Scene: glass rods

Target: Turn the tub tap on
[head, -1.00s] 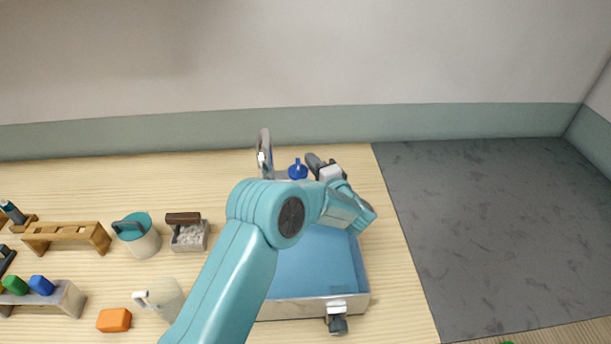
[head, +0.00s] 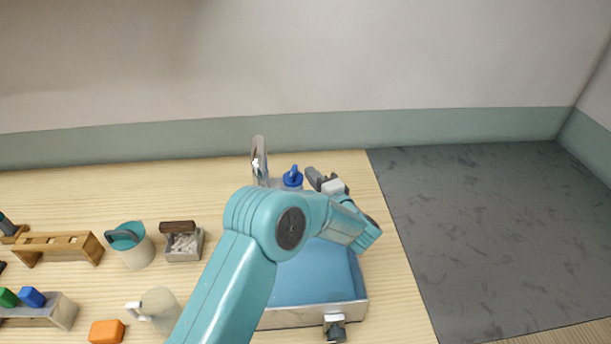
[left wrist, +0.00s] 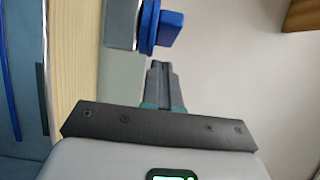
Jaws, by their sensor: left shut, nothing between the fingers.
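The tub (head: 290,318) has pale walls and a blue inside and stands on the wooden table. At its back are a curved silver spout (head: 259,160) and a blue tap handle (head: 293,177). My left arm reaches over the tub and hides part of it. My left gripper (head: 310,173) is shut and empty, just right of the handle. In the left wrist view, its closed fingers (left wrist: 160,68) point toward the blue handle (left wrist: 170,28), with a small apparent gap. My right gripper is not in view.
A small pale and dark fitting (head: 335,328) is on the tub's front. At left are a wooden rack (head: 57,242), a teal-topped pail (head: 135,252), a box of white pieces (head: 183,246), a cream jug (head: 158,305) and an orange block (head: 106,332). A dark grey surface (head: 480,230) lies at right.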

